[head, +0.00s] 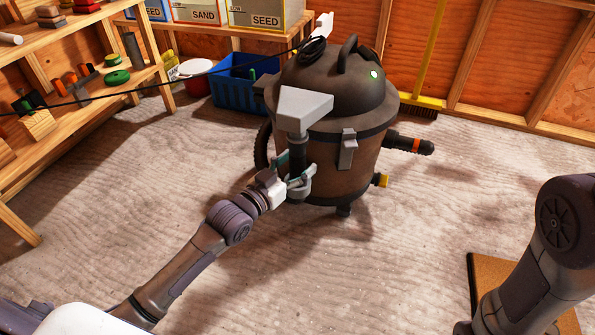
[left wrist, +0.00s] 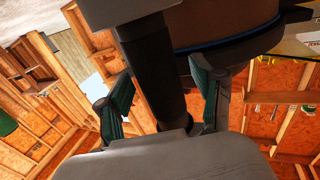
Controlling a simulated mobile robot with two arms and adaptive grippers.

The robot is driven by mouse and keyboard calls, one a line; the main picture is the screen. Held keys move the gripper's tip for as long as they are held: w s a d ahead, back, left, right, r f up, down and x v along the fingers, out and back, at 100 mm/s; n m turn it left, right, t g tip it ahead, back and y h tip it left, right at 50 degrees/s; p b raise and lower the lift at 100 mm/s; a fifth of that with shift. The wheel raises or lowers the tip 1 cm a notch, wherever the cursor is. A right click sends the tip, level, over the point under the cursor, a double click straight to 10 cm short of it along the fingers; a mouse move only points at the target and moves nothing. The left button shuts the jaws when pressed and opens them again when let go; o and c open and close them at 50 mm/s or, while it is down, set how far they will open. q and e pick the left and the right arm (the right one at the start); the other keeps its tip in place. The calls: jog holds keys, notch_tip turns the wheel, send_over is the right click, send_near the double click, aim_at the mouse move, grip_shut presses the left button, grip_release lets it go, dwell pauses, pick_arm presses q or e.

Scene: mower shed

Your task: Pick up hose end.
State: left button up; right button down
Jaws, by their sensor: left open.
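The hose end appears to be the black tube (head: 299,152) with a wide grey nozzle head (head: 305,107) on top, upright in front of the brown shop vacuum (head: 345,168). My left gripper (head: 296,177) is open at the tube's lower part. In the left wrist view the dark tube (left wrist: 155,75) runs between the two green-padded fingers of my left gripper (left wrist: 163,98), with gaps visible at both sides. A black hose (head: 262,146) curves at the vacuum's left side. My right arm shows at the right edge, its gripper out of view.
A black fitting with an orange ring (head: 410,145) and a yellow-capped stub (head: 380,180) stick out of the vacuum's right side. A blue crate (head: 232,92) stands behind, and wooden shelves (head: 110,85) line the left.

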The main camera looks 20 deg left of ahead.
pick_arm(q)
jog(key=shift+w+d, duration=0.1)
jog(key=shift+w, duration=0.05)
grip_shut()
jog(key=shift+r, duration=0.1)
jog(key=shift+r, duration=0.15)
